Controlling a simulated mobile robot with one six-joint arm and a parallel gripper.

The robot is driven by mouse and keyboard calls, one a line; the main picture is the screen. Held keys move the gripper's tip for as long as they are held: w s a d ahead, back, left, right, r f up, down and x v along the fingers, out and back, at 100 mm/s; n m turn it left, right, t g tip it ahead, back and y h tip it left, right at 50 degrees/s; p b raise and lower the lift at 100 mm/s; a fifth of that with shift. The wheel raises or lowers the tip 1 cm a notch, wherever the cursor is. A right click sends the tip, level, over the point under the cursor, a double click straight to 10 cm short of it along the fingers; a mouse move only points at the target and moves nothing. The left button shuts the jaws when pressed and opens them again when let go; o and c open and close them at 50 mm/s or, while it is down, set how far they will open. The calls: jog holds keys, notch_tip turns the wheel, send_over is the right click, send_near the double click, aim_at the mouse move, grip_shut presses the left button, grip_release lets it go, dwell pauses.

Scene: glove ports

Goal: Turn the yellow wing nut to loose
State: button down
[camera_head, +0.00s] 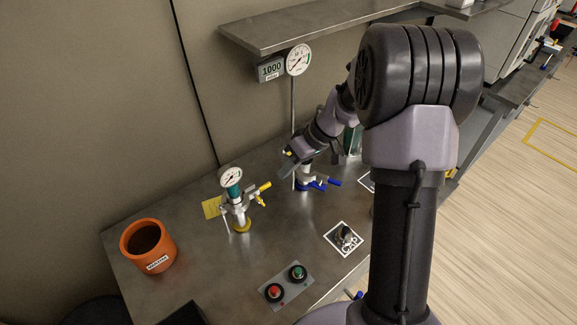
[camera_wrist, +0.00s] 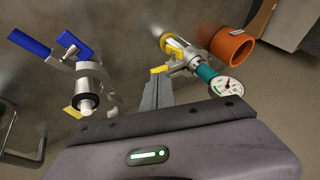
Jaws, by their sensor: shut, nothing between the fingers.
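A fixture (camera_head: 238,208) with a teal-bodied gauge stands on the bench, with a yellow lever (camera_head: 264,186) and a small yellow part below it. In the wrist view its yellow handle (camera_wrist: 160,70) shows just beyond my fingertips. A second fixture with blue handles (camera_head: 322,184) stands to its right; a yellow piece (camera_wrist: 72,112) shows beside its post in the wrist view. I cannot tell for certain which yellow part is the wing nut. My gripper (camera_head: 284,173) is shut and empty, above the bench between the two fixtures; its fingers (camera_wrist: 158,86) also show in the wrist view.
An orange pot (camera_head: 148,246) stands at the left. A button box (camera_head: 286,286) and a small knob on a white plate (camera_head: 344,237) are in front. A shelf (camera_head: 300,26) overhangs the back, with a round gauge (camera_head: 299,59) on a thin post below it.

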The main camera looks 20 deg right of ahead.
aim_at(259, 199)
jog(key=a+f+b, duration=0.2)
jog(key=a+f, duration=0.3)
jog(key=a, duration=0.1)
jog(key=shift+b, duration=0.3)
